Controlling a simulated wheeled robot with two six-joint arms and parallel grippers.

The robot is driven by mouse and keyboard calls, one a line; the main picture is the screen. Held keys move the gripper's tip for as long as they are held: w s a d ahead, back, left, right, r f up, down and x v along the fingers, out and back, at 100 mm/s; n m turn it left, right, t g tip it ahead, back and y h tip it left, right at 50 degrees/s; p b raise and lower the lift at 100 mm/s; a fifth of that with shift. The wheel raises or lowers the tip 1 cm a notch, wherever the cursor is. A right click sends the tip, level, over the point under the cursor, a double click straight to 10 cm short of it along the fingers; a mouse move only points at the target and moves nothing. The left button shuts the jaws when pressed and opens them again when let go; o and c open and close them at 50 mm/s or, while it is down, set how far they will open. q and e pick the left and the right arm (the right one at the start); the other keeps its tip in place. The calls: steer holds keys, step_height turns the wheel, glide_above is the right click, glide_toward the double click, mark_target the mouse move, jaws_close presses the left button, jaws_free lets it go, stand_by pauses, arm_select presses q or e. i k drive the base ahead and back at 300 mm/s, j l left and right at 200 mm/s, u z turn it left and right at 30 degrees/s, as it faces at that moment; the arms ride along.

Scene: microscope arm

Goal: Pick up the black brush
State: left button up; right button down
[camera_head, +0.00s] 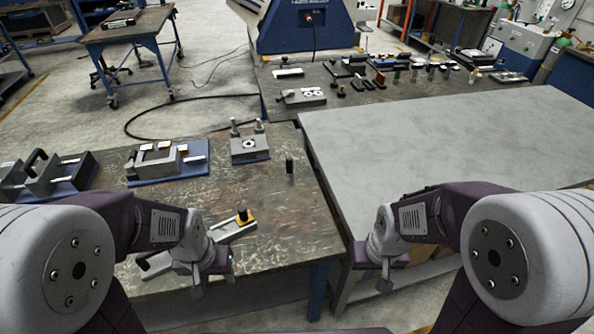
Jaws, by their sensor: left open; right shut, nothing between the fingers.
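A small black upright piece (289,164) stands alone near the right edge of the left, dark table; it may be the black brush, but it is too small to be sure. A black handled item (154,263) lies near the table's front edge, partly hidden by my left arm. My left gripper (197,284) hangs over the front of this table, open and apart from the upright piece, which is further back and to the right. My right gripper (385,283) is shut and empty, in front of the light grey table's near edge.
The light grey table (440,130) is bare. Several small tools stand on a bench behind (400,97).

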mark_target(288, 172)
steer(key=i+z, duration=0.15)
steer(key=z, duration=0.3)
steer(key=i+z, duration=0.2)
steer(key=z, duration=0.2)
steer(key=i+j+z, duration=0.15)
steer(key=z, duration=0.3)
